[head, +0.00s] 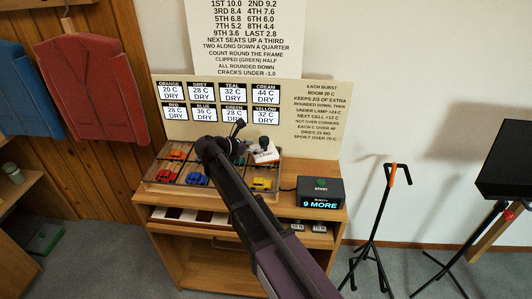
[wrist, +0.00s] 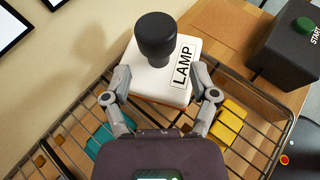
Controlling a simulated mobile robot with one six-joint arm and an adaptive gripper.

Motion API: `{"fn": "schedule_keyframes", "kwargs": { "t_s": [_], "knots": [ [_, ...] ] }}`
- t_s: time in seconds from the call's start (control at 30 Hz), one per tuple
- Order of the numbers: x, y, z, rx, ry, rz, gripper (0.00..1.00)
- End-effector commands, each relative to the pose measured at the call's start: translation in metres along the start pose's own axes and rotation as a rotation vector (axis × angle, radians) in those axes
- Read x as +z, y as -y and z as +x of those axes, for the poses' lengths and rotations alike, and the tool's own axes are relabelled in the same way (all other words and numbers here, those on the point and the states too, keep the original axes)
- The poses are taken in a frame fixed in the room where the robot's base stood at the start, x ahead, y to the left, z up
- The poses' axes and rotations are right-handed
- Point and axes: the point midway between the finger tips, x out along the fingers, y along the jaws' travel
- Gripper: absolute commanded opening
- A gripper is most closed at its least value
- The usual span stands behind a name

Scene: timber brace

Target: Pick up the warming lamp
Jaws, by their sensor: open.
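The warming lamp (wrist: 150,82) is a white block labelled LAMP with a black knob on top. It rests at the back of the wire-topped tray, and it also shows in the head view (head: 264,154), just past the end of my arm. My gripper (wrist: 160,88) is open, with one finger on each side of the lamp's white body. The fingertips are very close to its sides, and I cannot tell whether they touch. The lamp's near lower part is partly hidden by my gripper.
The wire-topped tray (head: 152,185) holds several coloured pieces, including a yellow one (wrist: 230,120) and a teal one (wrist: 103,136). A dark box (head: 320,192) with a green START button stands to the right, reading 9 MORE. A sign board (head: 310,135) rises behind. Black stands (head: 374,230) occupy the right floor.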

Motion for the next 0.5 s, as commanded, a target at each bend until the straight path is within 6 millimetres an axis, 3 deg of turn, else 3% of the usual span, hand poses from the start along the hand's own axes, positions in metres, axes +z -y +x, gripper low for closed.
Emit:
{"fn": "schedule_keyframes", "kwargs": {
  "t_s": [0.3,0.5],
  "knots": [
    [-0.003,-0.002,0.036,-0.001,0.0,0.001,0.75],
    [-0.001,-0.002,0.046,0.0,0.0,0.001,0.75]
  ]
}}
